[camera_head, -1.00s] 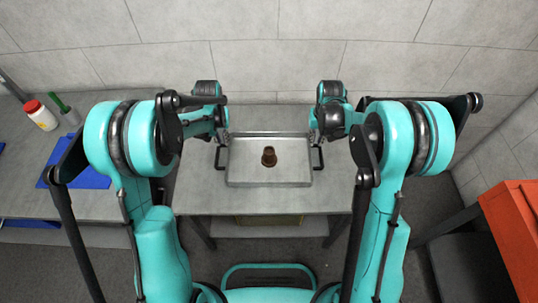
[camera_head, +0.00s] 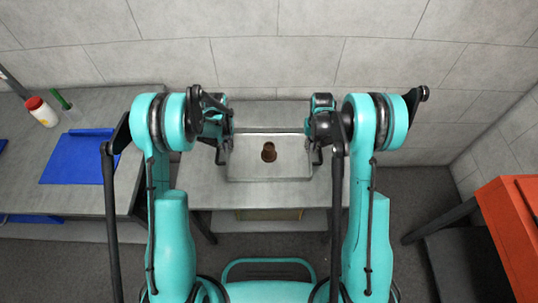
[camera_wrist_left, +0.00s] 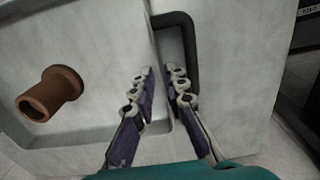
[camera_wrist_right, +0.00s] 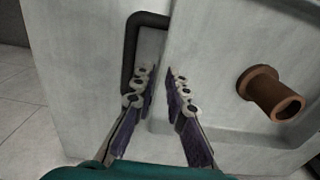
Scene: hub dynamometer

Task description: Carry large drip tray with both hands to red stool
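The large drip tray (camera_head: 240,172) is a grey metal pan lying flat on a grey table, with a brown flanged cylinder (camera_head: 269,152) standing in it. A dark handle shows on its left side in the left wrist view (camera_wrist_left: 190,50) and on its other side in the right wrist view (camera_wrist_right: 130,50). My left gripper (camera_wrist_left: 158,74) is open, its fingers on either side of the tray's side wall near the handle. My right gripper (camera_wrist_right: 161,73) is open likewise at the opposite wall. I cannot tell whether the fingers touch.
An orange-red piece of furniture (camera_head: 513,230) stands at the right edge, partly cut off. On the left bench (camera_head: 90,108) are a blue mat (camera_head: 78,158), a white bottle with a red lid (camera_head: 42,113) and a green-handled item (camera_head: 62,100). A wall closes the back.

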